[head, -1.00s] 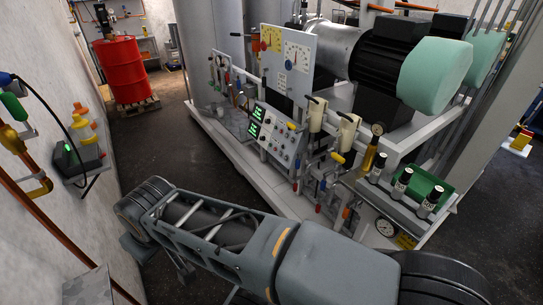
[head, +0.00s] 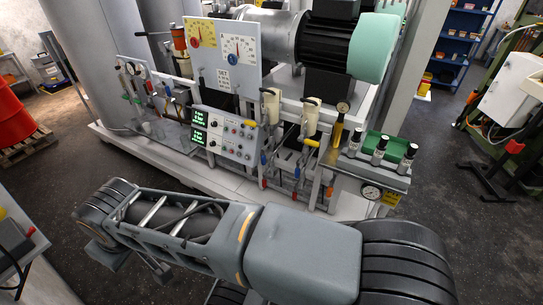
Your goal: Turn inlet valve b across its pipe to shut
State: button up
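My gripper is not in view; only a grey link of my arm crosses the foreground. The skid with the pipework stands beyond it. A yellow lever (head: 311,142) and another yellow lever (head: 250,124) sit on the pipes below two cream-coloured cylinders. Small red and blue handles (head: 264,158) are on the thin pipes lower down. I cannot tell which handle is inlet valve b, as no label is readable. The lower pipes are partly crowded behind one another.
A control panel (head: 224,135) with green displays is left of the pipes. A red drum (head: 14,115) stands on a pallet at far left.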

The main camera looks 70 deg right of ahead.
aim_at(263, 157)
jog(key=z, duration=0.95)
jog(key=i, duration=0.9)
jog(key=z, duration=0.9)
